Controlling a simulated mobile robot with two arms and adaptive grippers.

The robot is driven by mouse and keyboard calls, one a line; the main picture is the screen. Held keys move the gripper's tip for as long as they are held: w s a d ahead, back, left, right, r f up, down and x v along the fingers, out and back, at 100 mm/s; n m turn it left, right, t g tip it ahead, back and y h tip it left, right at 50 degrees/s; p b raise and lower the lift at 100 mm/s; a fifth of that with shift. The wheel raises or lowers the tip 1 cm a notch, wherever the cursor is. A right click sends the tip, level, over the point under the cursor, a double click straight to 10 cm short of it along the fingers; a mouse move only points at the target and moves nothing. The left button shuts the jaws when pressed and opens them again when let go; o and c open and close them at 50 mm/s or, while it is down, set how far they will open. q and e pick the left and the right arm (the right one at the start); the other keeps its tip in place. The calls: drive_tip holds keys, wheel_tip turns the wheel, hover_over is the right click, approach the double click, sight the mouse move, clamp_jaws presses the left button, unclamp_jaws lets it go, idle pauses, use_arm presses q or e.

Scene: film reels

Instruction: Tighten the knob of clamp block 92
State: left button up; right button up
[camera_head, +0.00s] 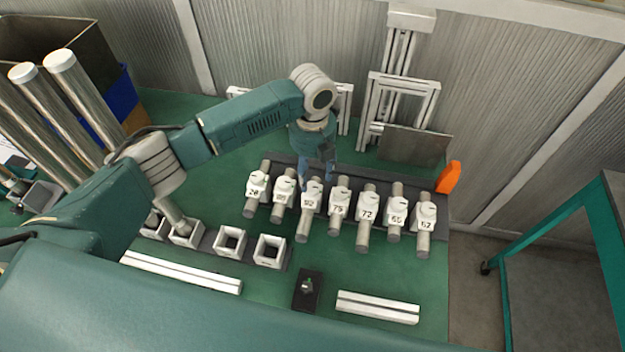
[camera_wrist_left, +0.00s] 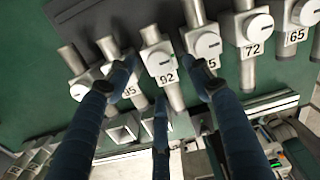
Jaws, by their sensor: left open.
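Clamp block 92 (camera_head: 310,197) is a white block on a grey rod, third from the left in a row of similar blocks. My left gripper (camera_head: 317,182) is open and points down just above this block. In the left wrist view, the fingers of my left gripper (camera_wrist_left: 162,76) spread on both sides of the block, with a third finger below. I cannot tell whether any finger touches it. My right gripper is out of view.
Neighbouring clamp blocks, such as block 72 (camera_head: 367,204), stand close on both sides. White square sockets (camera_head: 270,251), white rails (camera_head: 377,307) and a small black device (camera_head: 308,290) lie nearer. An orange piece (camera_head: 448,177) stands right of the row. Green bench surface (camera_head: 345,270) shows between them.

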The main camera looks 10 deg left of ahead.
sight(313, 186)
use_arm(q)
wheel_tip(313, 186, up, 7)
drive_tip(key=shift+r, duration=0.15)
idle(0.6)
